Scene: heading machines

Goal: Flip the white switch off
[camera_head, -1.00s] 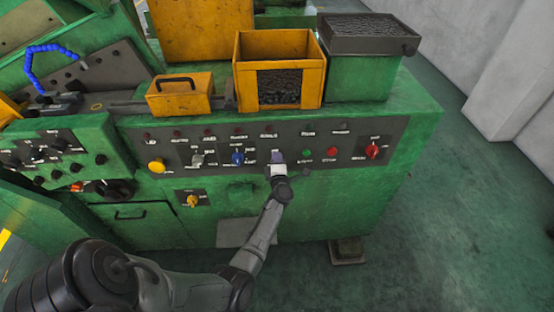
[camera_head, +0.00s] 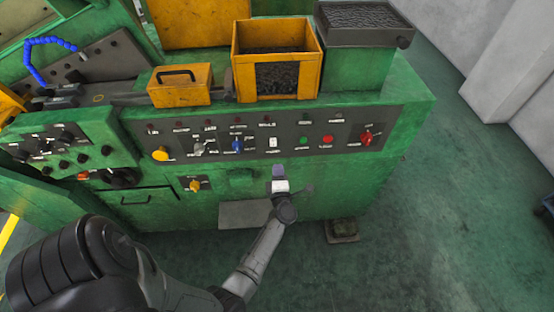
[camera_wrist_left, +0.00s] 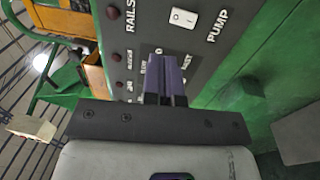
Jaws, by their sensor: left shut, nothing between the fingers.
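The white switch (camera_head: 273,142) is a small rocker on the dark panel of the green machine, between the blue knob and the green button. In the left wrist view the white switch (camera_wrist_left: 183,18) sits at the top, beside the word PUMP. I cannot tell its on or off position. My left gripper (camera_head: 278,170) is shut and empty, below the switch and apart from it. Its purple fingers (camera_wrist_left: 166,72) show together in the left wrist view. My right gripper is not in view.
Near the switch are a blue knob (camera_head: 237,146), a green button (camera_head: 304,140), a red button (camera_head: 327,139) and a red knob (camera_head: 366,138). A yellow bin (camera_head: 246,80) stands above the panel. The floor (camera_head: 440,230) to the right is clear.

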